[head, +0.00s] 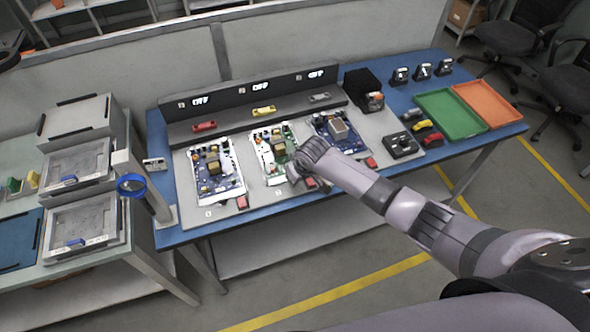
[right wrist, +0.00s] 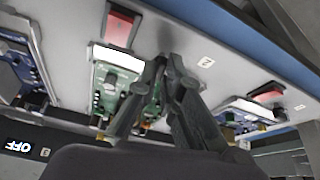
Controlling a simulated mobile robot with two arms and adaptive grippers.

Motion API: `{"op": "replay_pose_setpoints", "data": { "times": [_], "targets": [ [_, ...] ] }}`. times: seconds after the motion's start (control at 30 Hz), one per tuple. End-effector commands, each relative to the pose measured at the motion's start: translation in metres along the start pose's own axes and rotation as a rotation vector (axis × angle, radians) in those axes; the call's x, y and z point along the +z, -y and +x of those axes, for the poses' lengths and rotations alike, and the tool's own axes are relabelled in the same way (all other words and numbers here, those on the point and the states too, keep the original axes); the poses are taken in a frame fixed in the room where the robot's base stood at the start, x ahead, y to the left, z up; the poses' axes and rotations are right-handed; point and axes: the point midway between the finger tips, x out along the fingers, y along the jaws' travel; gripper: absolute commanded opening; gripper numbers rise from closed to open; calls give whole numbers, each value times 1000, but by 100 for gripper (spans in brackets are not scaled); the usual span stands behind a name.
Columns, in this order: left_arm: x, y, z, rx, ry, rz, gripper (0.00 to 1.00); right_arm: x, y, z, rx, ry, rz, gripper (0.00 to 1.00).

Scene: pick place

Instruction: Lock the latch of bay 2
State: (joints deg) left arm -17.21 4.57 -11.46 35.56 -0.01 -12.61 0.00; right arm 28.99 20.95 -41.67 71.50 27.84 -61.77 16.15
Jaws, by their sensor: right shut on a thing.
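The green circuit board (head: 268,157) lies in bay 2, the middle bay of the grey bench fixture. It also shows in the right wrist view (right wrist: 110,88). Bay 2's red latch (head: 309,182) is by the board's lower right corner; it also shows in the right wrist view (right wrist: 118,28), beside my fingers. My right gripper (head: 296,176) reaches down at the board's lower edge. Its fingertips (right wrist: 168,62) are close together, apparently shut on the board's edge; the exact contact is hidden. The display above bay 2 (head: 260,86) reads OFF. My left gripper is out of view.
Blue boards lie in bay 1 (head: 213,170) and bay 3 (head: 335,130), each with a red latch. A black control box (head: 400,144), a green tray (head: 450,113) and an orange tray (head: 489,103) stand to the right.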

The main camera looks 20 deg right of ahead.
Motion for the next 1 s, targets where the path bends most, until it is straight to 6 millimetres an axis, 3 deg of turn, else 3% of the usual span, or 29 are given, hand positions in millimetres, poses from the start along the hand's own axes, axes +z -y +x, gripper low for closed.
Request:
{"op": "replay_pose_setpoints", "data": {
  "times": [0.3,0.97,1.0],
  "targets": [
    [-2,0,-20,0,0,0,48,-1,2,-2,65,1,159,0],
    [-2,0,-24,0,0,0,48,0,2,0,88,0,215,0],
    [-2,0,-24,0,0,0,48,0,2,0,88,0,215,8]
  ]
}}
